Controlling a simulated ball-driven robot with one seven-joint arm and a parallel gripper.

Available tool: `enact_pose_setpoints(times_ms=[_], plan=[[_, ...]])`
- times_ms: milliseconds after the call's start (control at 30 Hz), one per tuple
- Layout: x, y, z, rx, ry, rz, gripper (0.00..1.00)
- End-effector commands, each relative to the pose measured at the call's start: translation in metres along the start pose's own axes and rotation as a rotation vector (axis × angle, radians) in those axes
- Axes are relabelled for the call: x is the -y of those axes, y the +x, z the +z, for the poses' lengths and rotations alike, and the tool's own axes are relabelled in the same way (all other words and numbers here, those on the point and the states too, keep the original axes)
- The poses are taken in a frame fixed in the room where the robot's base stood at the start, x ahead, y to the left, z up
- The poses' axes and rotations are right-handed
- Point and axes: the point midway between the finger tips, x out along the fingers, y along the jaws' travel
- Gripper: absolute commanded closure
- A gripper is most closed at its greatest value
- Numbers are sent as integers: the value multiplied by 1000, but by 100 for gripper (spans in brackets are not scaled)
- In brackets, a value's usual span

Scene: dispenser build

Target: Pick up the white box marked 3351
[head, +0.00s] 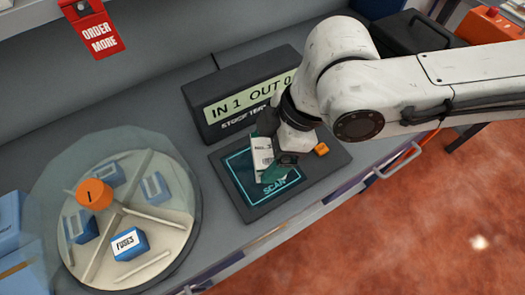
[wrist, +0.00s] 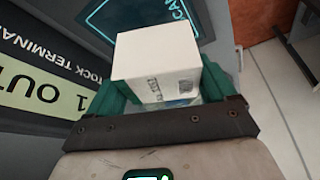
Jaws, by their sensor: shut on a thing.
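A white box (wrist: 158,58) sits between the green fingers of my gripper (wrist: 165,95) in the wrist view. My gripper is shut on it. In the head view the white box (head: 262,158) shows as a pale side with small dark print, partly hidden by my gripper (head: 272,160). The print is too small to read as 3351. The box is over the dark scan pad (head: 243,198) with a lit teal outline. I cannot tell whether it touches the pad.
A stock terminal (head: 222,106) reading "IN 1 OUT 0" stands behind the pad. A round dispenser (head: 180,215) with several blue boxes, one marked FUSES (head: 128,244), is at left. A red "ORDER MORE" tag (head: 95,33) hangs above.

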Motion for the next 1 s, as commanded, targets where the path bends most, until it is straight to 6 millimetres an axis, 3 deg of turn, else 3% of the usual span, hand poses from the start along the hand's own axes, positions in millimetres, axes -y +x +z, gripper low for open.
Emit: enact_pose_setpoints(times_ms=[167,400,1000], plan=[[29,-45,1,-2,0,5,60],[70,-78,12,-1,2,2,60],[96,-97,21,-1,5,0,60]])
